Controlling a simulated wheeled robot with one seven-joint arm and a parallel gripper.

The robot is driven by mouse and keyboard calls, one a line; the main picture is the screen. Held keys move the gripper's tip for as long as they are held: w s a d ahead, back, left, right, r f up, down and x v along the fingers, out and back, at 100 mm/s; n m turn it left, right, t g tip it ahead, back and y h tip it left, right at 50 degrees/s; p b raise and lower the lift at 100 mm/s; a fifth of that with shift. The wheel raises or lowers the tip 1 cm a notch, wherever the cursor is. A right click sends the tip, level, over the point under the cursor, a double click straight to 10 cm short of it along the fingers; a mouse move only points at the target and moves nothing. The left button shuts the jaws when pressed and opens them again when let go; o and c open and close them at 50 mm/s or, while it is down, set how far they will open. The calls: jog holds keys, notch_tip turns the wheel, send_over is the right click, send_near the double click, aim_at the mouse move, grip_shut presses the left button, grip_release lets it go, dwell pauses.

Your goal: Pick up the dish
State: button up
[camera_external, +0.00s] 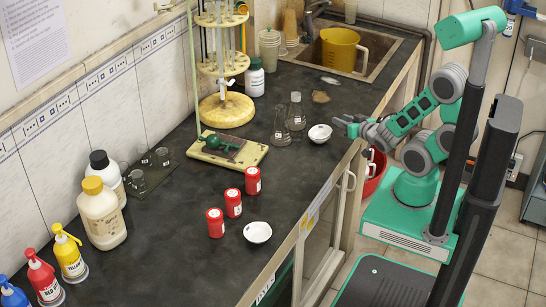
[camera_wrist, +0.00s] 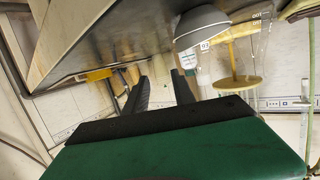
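Two small white dishes stand on the dark bench in the external view. One dish (camera_external: 320,134) is near the right edge, just left of my gripper (camera_external: 344,125). The other dish (camera_external: 257,232) is nearer the front, by the red containers. In the wrist view, a grey-looking dish (camera_wrist: 202,22) shows at the top, right of the fingers and beyond their tips. My gripper (camera_wrist: 160,77) has its two dark fingers apart, with nothing visible between them. It appears to be at the bench edge, apart from the dish.
Two glass flasks (camera_external: 288,117) stand close left of the near dish. Several red containers (camera_external: 233,203), a green-and-cream device (camera_external: 228,149) and a round-based stand (camera_external: 226,111) are further left. A sink with a yellow jug (camera_external: 340,49) is behind. The bench front right is clear.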

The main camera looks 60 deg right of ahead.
aim_at(321, 135)
jog(key=a+y, duration=0.1)
jog(key=a, duration=0.1)
jog(key=a+f+p, duration=0.1)
jog(key=shift+s+a+f+m+g+y, duration=0.2)
jog(key=shift+a+m+g+y, duration=0.1)
jog(key=shift+a+m+y, duration=0.1)
jog(key=b+x, duration=0.1)
jog(key=x, duration=0.4)
jog(key=shift+r, duration=0.1)
jog(key=shift+c, duration=0.3)
grip_shut()
